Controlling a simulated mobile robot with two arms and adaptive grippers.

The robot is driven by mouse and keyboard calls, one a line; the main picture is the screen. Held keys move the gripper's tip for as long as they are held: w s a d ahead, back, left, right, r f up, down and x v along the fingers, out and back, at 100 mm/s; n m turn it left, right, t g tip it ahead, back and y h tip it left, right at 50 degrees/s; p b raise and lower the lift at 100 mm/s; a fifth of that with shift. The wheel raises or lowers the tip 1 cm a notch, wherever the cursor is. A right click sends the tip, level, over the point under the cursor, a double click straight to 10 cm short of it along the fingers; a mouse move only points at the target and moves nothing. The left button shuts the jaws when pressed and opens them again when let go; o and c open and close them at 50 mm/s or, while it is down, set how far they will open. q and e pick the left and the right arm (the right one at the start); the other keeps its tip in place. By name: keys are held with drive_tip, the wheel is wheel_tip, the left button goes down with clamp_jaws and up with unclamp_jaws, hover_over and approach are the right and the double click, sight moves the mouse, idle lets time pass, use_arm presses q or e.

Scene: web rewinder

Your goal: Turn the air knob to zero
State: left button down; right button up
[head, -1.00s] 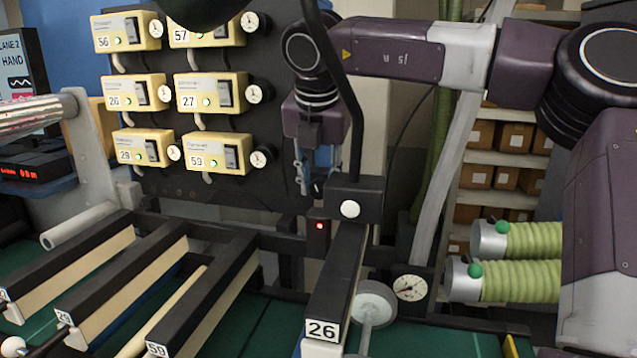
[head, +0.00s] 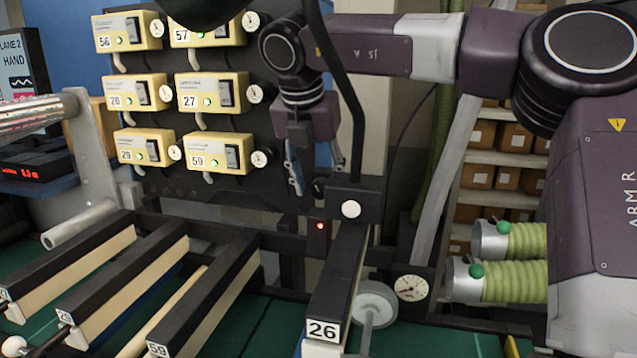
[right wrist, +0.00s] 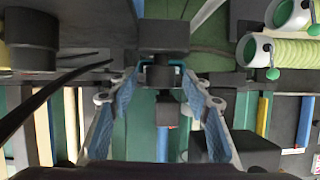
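My right gripper (head: 297,180) hangs downward in front of the dark panel, left of the black block with a white round button (head: 351,209). In the right wrist view its two blue-padded fingers (right wrist: 160,88) are spread and nothing is held. A round white gauge (head: 411,287) sits low, right of the bar marked 26. No air label is readable. My left gripper is not in view.
Yellow numbered switch boxes (head: 212,152) with small dials line the dark panel (head: 260,195). A black curved bar (head: 345,90) passes close right of the gripper. Long bars (head: 205,295) run over the green surface. Green hoses (head: 520,282) and box shelves (head: 500,178) are at right.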

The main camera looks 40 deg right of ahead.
sight(317, 182)
drive_tip(key=shift+r, duration=0.1)
wheel_tip(317, 182, up, 9)
drive_tip(key=shift+a+f, duration=0.1)
drive_tip(key=shift+f, duration=0.1)
drive_tip(key=shift+r, duration=0.55)
idle(0.3)
